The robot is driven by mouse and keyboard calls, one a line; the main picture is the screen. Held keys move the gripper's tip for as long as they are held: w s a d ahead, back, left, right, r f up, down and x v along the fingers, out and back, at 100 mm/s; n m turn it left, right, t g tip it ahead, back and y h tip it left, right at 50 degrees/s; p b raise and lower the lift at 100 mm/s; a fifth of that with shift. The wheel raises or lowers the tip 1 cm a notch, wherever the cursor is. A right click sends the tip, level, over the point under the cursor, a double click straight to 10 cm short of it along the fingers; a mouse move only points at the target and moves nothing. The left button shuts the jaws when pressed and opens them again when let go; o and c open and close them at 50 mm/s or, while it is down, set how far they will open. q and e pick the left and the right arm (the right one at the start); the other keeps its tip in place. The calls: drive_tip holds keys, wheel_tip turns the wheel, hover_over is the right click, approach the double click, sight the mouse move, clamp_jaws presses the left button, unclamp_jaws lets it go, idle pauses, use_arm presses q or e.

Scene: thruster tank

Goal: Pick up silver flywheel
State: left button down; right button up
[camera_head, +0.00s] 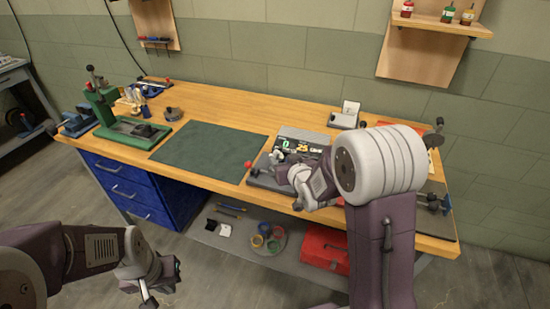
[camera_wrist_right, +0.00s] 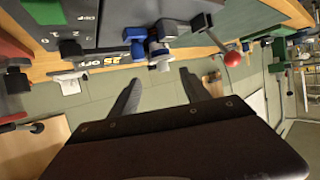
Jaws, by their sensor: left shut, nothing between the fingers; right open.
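I cannot clearly make out a silver flywheel. A small round grey metal piece (camera_head: 173,114) lies on the bench right of the green press. Small silver and blue parts (camera_wrist_right: 158,48) sit at the edge of a dark test unit (camera_wrist_right: 110,22) in the right wrist view. My right gripper (camera_head: 277,158) is over the front of that unit in the head view. Its two fingers also show in the right wrist view (camera_wrist_right: 160,88), spread apart and empty, near the silver and blue parts. My left gripper (camera_head: 152,290) is shut and empty at lower left, away from the bench.
The wooden bench (camera_head: 225,105) carries a dark green mat (camera_head: 210,149) with clear room. A green press (camera_head: 105,105) stands at left. A red-ball lever (camera_wrist_right: 232,58) sticks out beside the unit. Below are blue drawers (camera_head: 125,190) and a red toolbox (camera_head: 323,248).

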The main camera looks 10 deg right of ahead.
sight(279, 154)
drive_tip(key=shift+w+d+f, duration=0.15)
drive_tip(key=shift+w+f, duration=0.1)
drive_tip(key=shift+w, duration=0.3)
drive_tip(key=x, duration=0.4)
drive_tip(key=shift+a, duration=0.25)
drive_tip(key=shift+w+f, duration=0.1)
drive_tip(key=shift+w, duration=0.1)
drive_tip(key=shift+s, duration=0.15)
clamp_jaws()
